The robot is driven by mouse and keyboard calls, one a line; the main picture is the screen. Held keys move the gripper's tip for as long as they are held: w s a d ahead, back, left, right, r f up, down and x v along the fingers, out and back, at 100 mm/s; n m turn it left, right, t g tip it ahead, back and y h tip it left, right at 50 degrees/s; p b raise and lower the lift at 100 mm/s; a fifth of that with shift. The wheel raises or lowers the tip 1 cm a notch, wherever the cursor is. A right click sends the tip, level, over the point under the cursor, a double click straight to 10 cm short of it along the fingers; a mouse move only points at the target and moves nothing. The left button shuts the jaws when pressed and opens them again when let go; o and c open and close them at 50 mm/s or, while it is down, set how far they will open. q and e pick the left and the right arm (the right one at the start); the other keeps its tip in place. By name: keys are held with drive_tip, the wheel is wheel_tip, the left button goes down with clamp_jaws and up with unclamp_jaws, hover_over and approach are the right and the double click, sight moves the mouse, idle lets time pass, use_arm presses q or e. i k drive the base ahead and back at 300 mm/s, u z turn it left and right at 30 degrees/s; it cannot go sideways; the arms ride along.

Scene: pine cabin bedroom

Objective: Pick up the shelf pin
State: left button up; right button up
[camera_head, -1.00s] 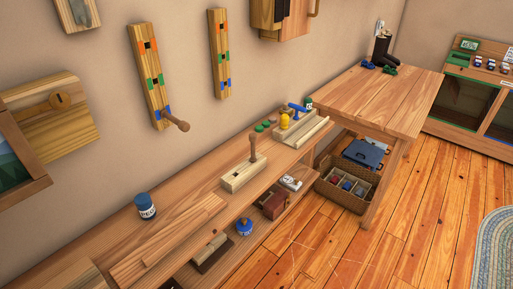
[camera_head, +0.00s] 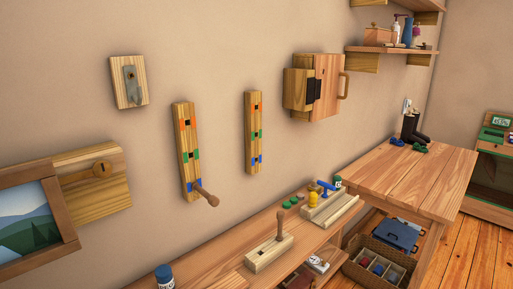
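A brown wooden pin (camera_head: 207,196) with a rounded end sticks out from the blue mark low on the left wall strip (camera_head: 186,140). The right wall strip (camera_head: 254,131) has similar orange, green and blue marks and no pin in it. Another brown pin (camera_head: 280,224) stands upright in a pale wooden block (camera_head: 268,253) on the bench. I cannot tell by looks alone which of the two is the shelf pin. Neither of my grippers shows in the head view.
The long bench (camera_head: 218,262) runs below the strips, with a blue jar (camera_head: 164,277) and a wooden tray (camera_head: 331,209) on it. A small wall cabinet (camera_head: 326,85) hangs right of the strips. A framed picture (camera_head: 67,213) is at left. A wooden table (camera_head: 420,178) stands at right.

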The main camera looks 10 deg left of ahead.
sight(281, 214)
drive_tip(key=z, duration=1.55)
drive_tip(key=i, duration=2.2)
drive_tip(key=u, duration=4.1)
